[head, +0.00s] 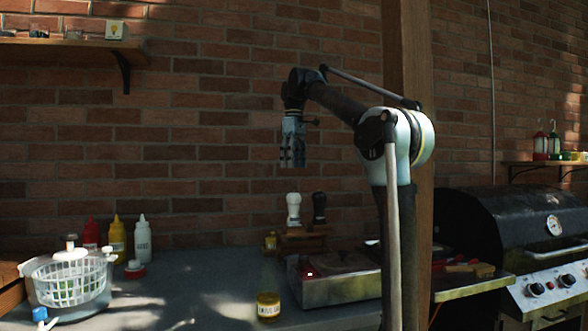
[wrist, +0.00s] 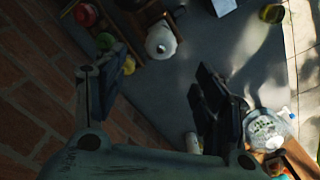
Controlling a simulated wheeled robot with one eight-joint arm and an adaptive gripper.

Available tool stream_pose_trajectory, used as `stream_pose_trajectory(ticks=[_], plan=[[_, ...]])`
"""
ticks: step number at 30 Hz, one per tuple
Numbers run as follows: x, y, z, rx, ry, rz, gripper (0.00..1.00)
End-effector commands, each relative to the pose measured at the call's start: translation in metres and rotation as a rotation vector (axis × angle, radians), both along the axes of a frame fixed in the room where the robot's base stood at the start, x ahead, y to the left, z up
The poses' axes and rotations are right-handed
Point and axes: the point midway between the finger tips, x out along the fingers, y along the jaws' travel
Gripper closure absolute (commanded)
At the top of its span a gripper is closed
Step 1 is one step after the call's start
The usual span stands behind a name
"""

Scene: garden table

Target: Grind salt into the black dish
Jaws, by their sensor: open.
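A white mill (head: 293,208) and a black mill (head: 319,207) stand upright side by side in a wooden stand (head: 302,241) at the back of the counter. My gripper (head: 292,165) is open and empty, pointing down, high above the stand. In the wrist view my gripper (wrist: 162,75) has its fingers spread apart. A round white top, which looks like the white mill (wrist: 162,42), shows beyond and between the fingers, apart from them. I cannot make out a black dish in either view.
A metal-sided unit (head: 335,289) sits right of a yellow-lidded jar (head: 268,306). Red, yellow and white bottles (head: 117,238) and a white salad spinner (head: 70,281) stand at left. A wooden post (head: 408,90) and a grill (head: 500,235) are at right. The middle-left counter is mostly clear.

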Motion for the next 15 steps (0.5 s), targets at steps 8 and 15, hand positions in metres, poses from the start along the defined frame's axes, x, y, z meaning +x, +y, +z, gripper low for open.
stream_pose_trajectory(ticks=[8,15], plan=[[0.0001,0.0000,0.0004,0.000,0.000,-0.026,0.36],[0.0008,0.0006,0.0074,-0.001,0.000,-0.341,0.36]])
